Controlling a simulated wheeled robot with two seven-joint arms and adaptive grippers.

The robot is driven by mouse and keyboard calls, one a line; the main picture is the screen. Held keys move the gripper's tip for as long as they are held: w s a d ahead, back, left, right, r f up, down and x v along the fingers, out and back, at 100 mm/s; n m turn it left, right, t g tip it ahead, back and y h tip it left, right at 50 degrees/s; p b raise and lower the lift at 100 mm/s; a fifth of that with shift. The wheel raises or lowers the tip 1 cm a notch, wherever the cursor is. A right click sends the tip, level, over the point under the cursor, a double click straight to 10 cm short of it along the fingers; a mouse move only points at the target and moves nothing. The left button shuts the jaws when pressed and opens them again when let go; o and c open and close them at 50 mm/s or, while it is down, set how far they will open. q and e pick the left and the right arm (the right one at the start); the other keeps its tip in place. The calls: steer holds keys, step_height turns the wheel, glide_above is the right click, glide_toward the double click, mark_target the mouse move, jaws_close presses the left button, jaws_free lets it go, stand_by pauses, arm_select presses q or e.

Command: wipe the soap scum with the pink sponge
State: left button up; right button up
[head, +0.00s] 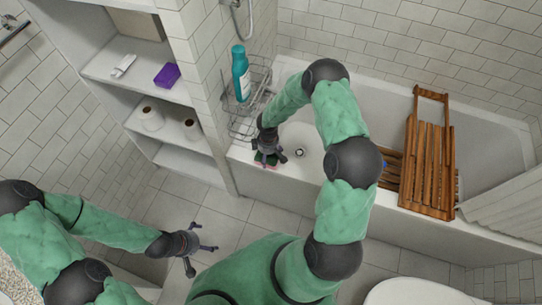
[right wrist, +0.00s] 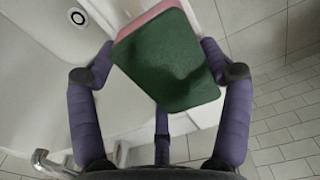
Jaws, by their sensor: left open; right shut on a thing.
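The pink sponge (right wrist: 165,60) has a dark green scrubbing face and a pink edge. In the right wrist view it sits between the fingers of my right gripper (right wrist: 160,65), which is shut on it. In the head view this gripper (head: 268,157) is at the front left rim of the bathtub (head: 240,155), and only a small part of the sponge shows under it. Whether the sponge touches the tub cannot be told. My left gripper (head: 204,247) is open and empty over the floor tiles. No soap scum can be made out in either view.
A wire rack (head: 245,115) with a teal bottle (head: 241,75) stands beside my right gripper. A wooden slatted rack (head: 428,160) lies across the tub at the right. Shelves at the left hold a purple box (head: 167,76) and rolls (head: 151,118). The toilet (head: 415,293) is at the bottom right.

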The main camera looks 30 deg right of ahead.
steer(key=shift+w+a, duration=0.7)
steer(key=shift+w, duration=0.1)
steer(key=shift+w+a+r, duration=0.1)
steer(key=shift+w+r, duration=0.05)
steer(key=shift+w, duration=0.05)
steer(key=shift+s+d+b, duration=0.3)
steer(key=shift+s+d, duration=0.1)
steer(key=shift+d, duration=0.1)
steer(key=shift+s+d, duration=0.75)
steer(key=shift+s, duration=0.35)
steer(key=shift+r+p, duration=2.05)
steer(key=shift+r, duration=0.8)
steer(key=shift+r, duration=0.1)
